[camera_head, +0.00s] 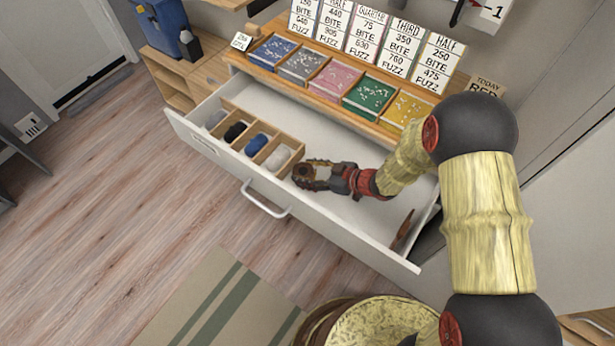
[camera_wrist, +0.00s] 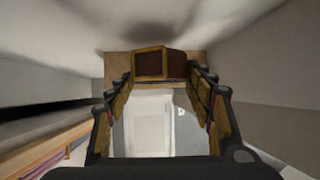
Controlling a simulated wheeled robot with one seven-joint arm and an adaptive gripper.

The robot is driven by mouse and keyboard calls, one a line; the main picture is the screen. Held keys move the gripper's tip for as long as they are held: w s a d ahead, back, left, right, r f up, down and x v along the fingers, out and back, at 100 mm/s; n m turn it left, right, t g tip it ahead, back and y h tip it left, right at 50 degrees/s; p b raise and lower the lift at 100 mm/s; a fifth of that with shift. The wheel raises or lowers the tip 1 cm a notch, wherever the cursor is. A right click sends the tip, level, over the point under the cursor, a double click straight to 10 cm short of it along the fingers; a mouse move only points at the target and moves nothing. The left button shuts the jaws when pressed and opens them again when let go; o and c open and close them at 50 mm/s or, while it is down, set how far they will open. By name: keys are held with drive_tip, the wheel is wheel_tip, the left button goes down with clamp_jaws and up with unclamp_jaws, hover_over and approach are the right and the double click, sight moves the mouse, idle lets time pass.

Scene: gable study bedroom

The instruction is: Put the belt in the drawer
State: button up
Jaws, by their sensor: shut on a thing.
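The belt (camera_head: 301,173) is a small dark-brown coil in my gripper's tips; in the wrist view it shows as a brown roll with a square brass-coloured buckle (camera_wrist: 150,64). My gripper (camera_head: 318,173) is shut on it, with a finger on either side. The white drawer (camera_head: 320,222) is pulled open below the desktop. My gripper and the belt are over the drawer's inside, just right of the wooden divider box. I cannot tell whether the belt touches the drawer floor.
The divider box (camera_head: 289,164) holds rolled grey, black, blue and white items. A brown object (camera_head: 403,229) lies at the drawer's right end. The drawer floor between is mostly clear. Coloured trays (camera_head: 334,80) and price cards line the desktop above. A striped rug (camera_head: 215,300) lies in front.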

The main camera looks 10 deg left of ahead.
drive_tip(key=shift+f, duration=1.05)
drive_tip(key=shift+f+b, duration=0.2)
drive_tip(key=shift+b, duration=0.1)
drive_tip(key=o, duration=1.3)
drive_tip(key=shift+d+r, duration=0.1)
drive_tip(key=shift+r, duration=0.15)
drive_tip(key=p+v, duration=0.4)
drive_tip(key=v, duration=0.6)
drive_tip(key=shift+d+r, duration=0.1)
drive_tip(key=shift+d, duration=0.1)
drive_tip(key=shift+s+d+r, duration=0.25)
drive_tip(key=shift+d, duration=0.35)
